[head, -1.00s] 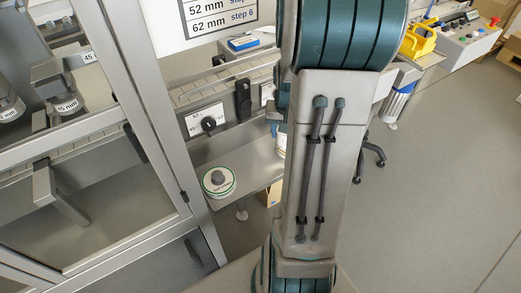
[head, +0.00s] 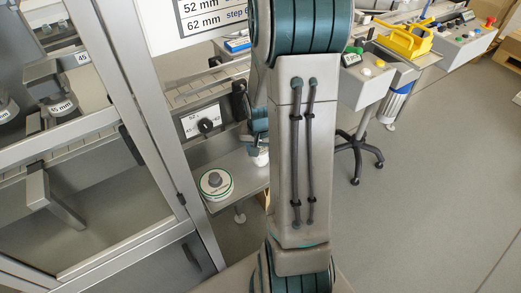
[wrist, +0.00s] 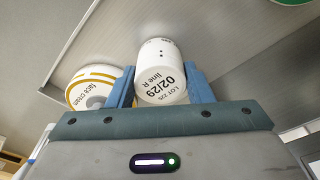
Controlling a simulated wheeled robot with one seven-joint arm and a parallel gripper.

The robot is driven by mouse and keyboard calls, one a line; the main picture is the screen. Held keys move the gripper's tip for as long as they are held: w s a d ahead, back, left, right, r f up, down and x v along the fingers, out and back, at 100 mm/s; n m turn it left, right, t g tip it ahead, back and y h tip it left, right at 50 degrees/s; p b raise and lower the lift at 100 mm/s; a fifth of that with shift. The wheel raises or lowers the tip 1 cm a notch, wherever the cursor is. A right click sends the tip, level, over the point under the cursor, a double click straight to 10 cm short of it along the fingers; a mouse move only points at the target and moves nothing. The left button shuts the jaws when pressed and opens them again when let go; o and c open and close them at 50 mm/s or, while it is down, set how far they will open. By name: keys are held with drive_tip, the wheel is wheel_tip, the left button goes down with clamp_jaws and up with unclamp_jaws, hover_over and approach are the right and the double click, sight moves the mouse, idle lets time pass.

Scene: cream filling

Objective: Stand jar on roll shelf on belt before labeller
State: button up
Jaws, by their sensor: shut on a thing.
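A white jar (wrist: 160,62) with printed lot text and "02/29" is between the blue fingers of my gripper (wrist: 164,84) in the wrist view. My gripper is shut on it. In the head view my arm hides most of the gripper, and only a bit of the white jar (head: 262,159) shows beside the arm, over the right part of the grey roll shelf (head: 244,186). I cannot tell whether the jar touches the shelf. A slatted belt (head: 190,88) runs behind and above the shelf.
A white roll with a green ring (head: 216,185) sits on the shelf's left part. A gold-ringed "face cream" roll (wrist: 92,88) is close left of the gripper. A metal-framed glazed door (head: 150,110) stands at left. A control box (head: 362,80) is at right; open floor lies beyond.

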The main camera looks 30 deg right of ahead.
drive_tip(key=shift+f, duration=0.2)
drive_tip(key=o, duration=1)
drive_tip(key=shift+r, duration=0.1)
